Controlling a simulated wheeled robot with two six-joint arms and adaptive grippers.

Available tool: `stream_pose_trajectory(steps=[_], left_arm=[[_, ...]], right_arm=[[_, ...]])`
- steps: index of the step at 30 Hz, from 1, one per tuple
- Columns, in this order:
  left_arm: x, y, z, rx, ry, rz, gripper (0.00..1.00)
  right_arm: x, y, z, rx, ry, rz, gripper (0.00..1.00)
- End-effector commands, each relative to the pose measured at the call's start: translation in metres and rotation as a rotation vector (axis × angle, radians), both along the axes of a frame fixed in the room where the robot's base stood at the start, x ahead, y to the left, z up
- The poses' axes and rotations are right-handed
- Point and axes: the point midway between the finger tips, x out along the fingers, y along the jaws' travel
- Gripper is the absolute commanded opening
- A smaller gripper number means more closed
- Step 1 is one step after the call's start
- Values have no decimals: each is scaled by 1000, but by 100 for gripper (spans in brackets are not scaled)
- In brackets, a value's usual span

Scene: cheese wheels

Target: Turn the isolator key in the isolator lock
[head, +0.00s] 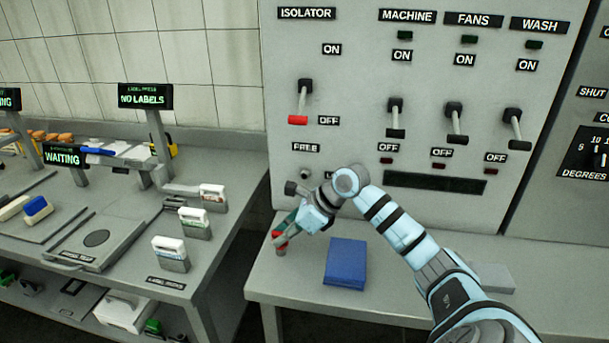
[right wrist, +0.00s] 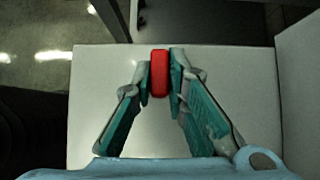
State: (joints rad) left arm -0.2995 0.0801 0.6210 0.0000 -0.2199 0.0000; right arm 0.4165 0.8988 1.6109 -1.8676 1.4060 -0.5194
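A small red block-shaped piece (head: 279,239), which looks like the isolator key's handle, is at the left end of the bench below the grey panel. My right gripper (head: 283,238) reaches down to it. In the right wrist view the red piece (right wrist: 160,73) fills the space between the fingertips (right wrist: 160,82), which look shut on it. My wrist partly covers the panel there. My left gripper is not in view.
A blue block (head: 345,262) lies on the bench (head: 262,285) just right of the gripper. The machine, fans and wash levers (head: 455,120) stick out from the panel. A labelling table (head: 130,225) with several items stands at left, across a gap.

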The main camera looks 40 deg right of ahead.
Motion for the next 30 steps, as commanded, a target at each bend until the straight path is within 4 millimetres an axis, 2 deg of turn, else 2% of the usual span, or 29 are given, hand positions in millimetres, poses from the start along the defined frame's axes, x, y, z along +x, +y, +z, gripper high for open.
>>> stream_pose_trajectory(steps=[11, 30], left_arm=[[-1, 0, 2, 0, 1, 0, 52], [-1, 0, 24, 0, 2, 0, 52]], right_arm=[[0, 0, 3, 1, 2, 1, 0], [0, 0, 32, 0, 1, 1, 0]])
